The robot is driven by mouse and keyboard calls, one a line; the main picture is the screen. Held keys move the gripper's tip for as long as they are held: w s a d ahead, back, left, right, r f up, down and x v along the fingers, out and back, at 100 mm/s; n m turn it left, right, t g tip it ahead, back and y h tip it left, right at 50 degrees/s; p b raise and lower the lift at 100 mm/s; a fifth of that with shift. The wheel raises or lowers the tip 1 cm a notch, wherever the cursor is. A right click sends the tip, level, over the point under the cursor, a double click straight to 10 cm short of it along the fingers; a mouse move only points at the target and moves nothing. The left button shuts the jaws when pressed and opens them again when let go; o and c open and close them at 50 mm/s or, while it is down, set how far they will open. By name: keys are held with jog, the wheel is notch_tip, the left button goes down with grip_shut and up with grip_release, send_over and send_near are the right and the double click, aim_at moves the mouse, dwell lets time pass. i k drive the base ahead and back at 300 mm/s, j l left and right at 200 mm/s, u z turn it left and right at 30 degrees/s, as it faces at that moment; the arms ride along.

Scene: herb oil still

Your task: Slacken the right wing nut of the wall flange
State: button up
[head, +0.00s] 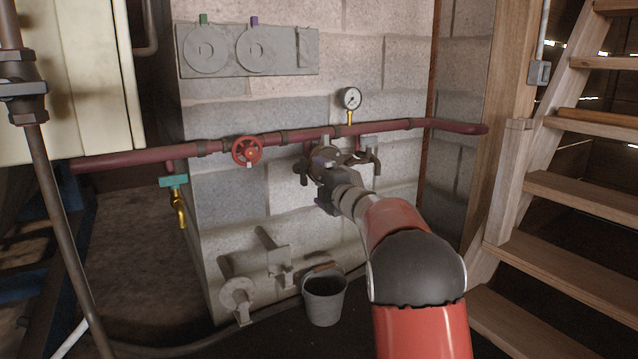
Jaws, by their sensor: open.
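The wall flange (322,155) sits below the red pipe on the block wall, partly hidden behind my gripper. The right wing nut (374,160) shows as a dark piece at the flange's right side. Another dark wing-shaped piece (303,172) shows at its left side. My gripper (333,178) is in front of the flange and covers its lower middle, left of the right wing nut. It is open, and I see nothing held in it. The fingertips are small and hard to make out against the flange; I cannot tell whether they touch it.
The red pipe (400,125) runs across the wall with a red handwheel valve (246,150) and a pressure gauge (350,99). A grey bucket (324,298) stands on the floor below. Wall brackets (237,296) stick out at lower left. Wooden stairs (575,195) stand at right.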

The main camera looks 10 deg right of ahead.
aim_at(356, 162)
jog(key=i+l+z, duration=0.1)
jog(key=l+z, duration=0.25)
jog(key=i+l+z, duration=0.1)
jog(key=l+z, duration=0.25)
jog(key=i+l+z, duration=0.15)
jog(key=z, duration=0.2)
